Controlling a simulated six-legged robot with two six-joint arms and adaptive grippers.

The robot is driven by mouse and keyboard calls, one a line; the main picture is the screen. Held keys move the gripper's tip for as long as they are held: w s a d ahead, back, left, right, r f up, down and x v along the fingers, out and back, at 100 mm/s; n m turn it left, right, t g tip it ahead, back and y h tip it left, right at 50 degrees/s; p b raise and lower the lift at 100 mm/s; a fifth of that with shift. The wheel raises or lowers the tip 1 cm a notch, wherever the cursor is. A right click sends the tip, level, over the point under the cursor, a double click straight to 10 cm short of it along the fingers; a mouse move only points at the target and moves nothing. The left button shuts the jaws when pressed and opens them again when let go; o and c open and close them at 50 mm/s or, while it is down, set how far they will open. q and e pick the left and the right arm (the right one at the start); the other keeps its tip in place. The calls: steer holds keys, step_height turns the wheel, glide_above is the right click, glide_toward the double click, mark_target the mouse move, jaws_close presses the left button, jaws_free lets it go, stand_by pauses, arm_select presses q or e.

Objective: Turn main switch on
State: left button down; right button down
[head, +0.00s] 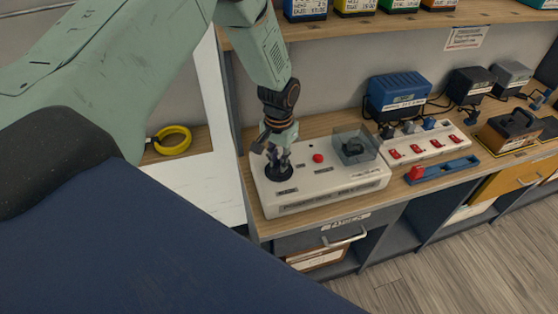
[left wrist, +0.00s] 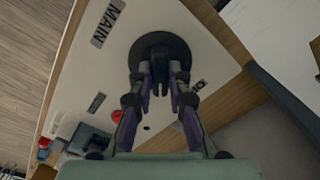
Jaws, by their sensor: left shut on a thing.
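The main switch is a black rotary knob (left wrist: 160,75) on a round dark base, on a white control panel (head: 325,190) on the wooden bench. A "MAIN" label (left wrist: 109,20) is beside it in the left wrist view. My left gripper (head: 279,165) reaches down from above and is shut on the knob, with a finger on each side of its grip. The gripper hides much of the knob in the head view. A red button (head: 318,158) and a clear-covered black knob (head: 353,147) sit further right on the panel. My right gripper is not in view.
A power strip with red switches (head: 428,141) and a blue charger (head: 399,95) stand right of the panel. A shelf with coloured boxes (head: 356,7) runs above. A yellow ring (head: 172,141) lies to the left. A drawer handle (head: 345,238) juts out below.

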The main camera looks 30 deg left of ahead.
arm_select(q)
steer(key=m, duration=0.4)
steer(key=shift+w+r+m+b, duration=0.1)
steer(key=shift+w+m+b, duration=0.1)
steer(key=shift+m+b, duration=0.45)
steer(key=shift+m, duration=1.25)
steer(key=shift+r+m, duration=0.1)
steer(key=shift+m, duration=0.2)
steer(key=c, duration=1.6)
jaws_free()
steer(key=o, duration=0.3)
steer(key=shift+s, duration=0.15)
